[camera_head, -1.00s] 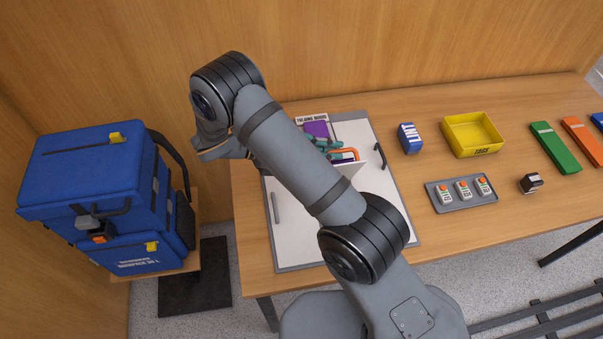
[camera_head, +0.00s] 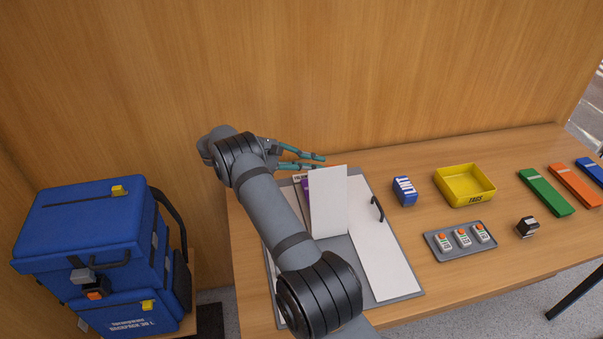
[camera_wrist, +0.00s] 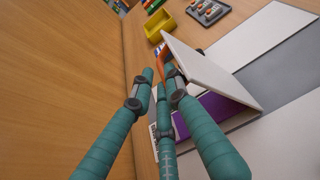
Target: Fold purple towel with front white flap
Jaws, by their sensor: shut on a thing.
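The front white flap (camera_head: 328,203) of the folding board stands raised and steeply tilted. In the wrist view the flap (camera_wrist: 205,72) shows an orange handle (camera_wrist: 166,62) at its edge. My gripper (camera_head: 318,161) has teal fingers and is above the back of the board. In the wrist view my gripper (camera_wrist: 160,76) is shut at the orange handle; the exact contact is partly hidden by the fingers. The purple towel (camera_wrist: 215,108) lies beneath and behind the flap. In the head view only a sliver of the towel (camera_head: 305,186) shows.
The right white flap (camera_head: 385,255) lies flat with a black handle (camera_head: 377,209). A blue-and-white box (camera_head: 404,191), yellow bin (camera_head: 465,184), and grey tray (camera_head: 460,240) stand to the right. The wooden wall (camera_head: 330,80) is close behind my gripper. A blue bag (camera_head: 90,235) is at left.

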